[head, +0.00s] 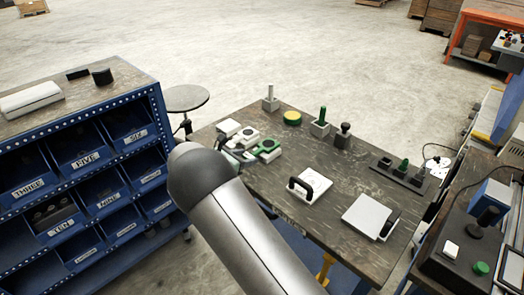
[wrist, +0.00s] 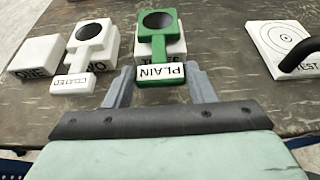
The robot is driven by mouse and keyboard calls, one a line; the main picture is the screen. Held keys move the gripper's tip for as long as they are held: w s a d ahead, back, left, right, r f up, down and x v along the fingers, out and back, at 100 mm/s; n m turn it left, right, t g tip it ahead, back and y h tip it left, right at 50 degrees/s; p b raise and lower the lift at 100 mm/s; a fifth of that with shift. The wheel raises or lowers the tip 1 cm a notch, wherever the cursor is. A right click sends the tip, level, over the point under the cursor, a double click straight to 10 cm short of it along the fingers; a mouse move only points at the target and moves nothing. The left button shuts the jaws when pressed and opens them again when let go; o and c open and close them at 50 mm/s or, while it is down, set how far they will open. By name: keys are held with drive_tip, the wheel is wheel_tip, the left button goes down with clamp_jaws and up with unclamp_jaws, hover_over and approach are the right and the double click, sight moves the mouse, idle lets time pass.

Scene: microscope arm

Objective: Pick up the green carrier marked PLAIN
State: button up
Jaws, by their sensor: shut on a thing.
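The green carrier marked PLAIN (wrist: 160,71) has a dark round recess at its far end and a white label on its near end, upside down in the wrist view. My gripper (wrist: 161,88) is shut on the near, labelled end, one finger on each side. The carrier is over a white block (wrist: 176,48) whose label is mostly hidden; I cannot tell whether they touch.
Left of it, a white carrier (wrist: 90,43) is on a block marked TWO, beside a block marked ONE (wrist: 36,56). A white TEST plate (wrist: 285,45) with a black handle is at right. A blue bin rack (head: 85,170) stands left of the table.

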wheel_tip(320, 180, up, 4)
drive_tip(key=p, duration=0.2)
drive_tip(key=shift+r+p, duration=0.25)
drive_tip(key=shift+p, duration=0.05)
idle(0.6)
